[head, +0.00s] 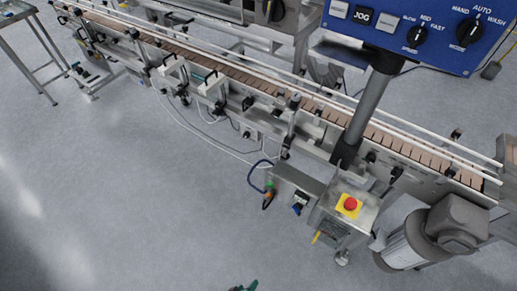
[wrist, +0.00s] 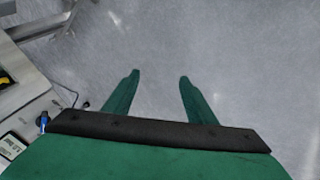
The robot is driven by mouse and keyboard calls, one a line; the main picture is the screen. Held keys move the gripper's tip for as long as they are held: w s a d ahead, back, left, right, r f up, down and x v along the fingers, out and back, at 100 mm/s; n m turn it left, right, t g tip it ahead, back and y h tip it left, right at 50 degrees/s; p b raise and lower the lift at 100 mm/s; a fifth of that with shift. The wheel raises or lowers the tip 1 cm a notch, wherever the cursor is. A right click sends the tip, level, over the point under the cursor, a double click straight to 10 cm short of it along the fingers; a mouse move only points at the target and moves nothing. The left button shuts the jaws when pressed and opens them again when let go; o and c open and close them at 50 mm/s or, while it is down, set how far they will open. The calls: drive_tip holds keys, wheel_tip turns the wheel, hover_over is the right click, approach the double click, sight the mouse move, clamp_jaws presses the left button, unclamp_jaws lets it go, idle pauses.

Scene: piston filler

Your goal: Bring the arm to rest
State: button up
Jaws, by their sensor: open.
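My gripper (wrist: 157,82) fills the lower part of the wrist view, with two green fingers spread apart and a black bar across their base. Nothing is between the fingers; only grey floor shows beyond them. In the head view a small green tip of my gripper (head: 246,286) shows at the bottom edge, over bare floor and apart from the machine. The rest of my arm is out of the head view.
A conveyor (head: 225,68) runs diagonally across the head view. A blue control panel (head: 400,38) stands on a post at upper right. A red emergency stop button (head: 350,204) and a motor (head: 425,240) are at lower right. The floor (head: 110,190) at left is clear.

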drive_tip(key=s+a+r+m+t+y, duration=0.1)
drive_tip(key=s+r+t+y, duration=0.15)
drive_tip(key=r, duration=0.45)
drive_tip(key=s+a+r+m+t+y, duration=0.1)
drive_tip(key=s+r, duration=0.2)
drive_tip(key=r, duration=0.5)
drive_tip(key=d+r+m+t, duration=0.1)
drive_tip(key=d+r+t, duration=0.2)
drive_tip(key=r, duration=1.4)
drive_tip(key=d+r+m+t, duration=0.1)
drive_tip(key=d+r+t, duration=0.2)
drive_tip(key=r, duration=1.3)
drive_tip(key=shift+d+r, duration=0.35)
drive_tip(key=shift+d, duration=0.15)
drive_tip(key=shift+w+t, duration=0.1)
drive_tip(key=shift+t, duration=0.15)
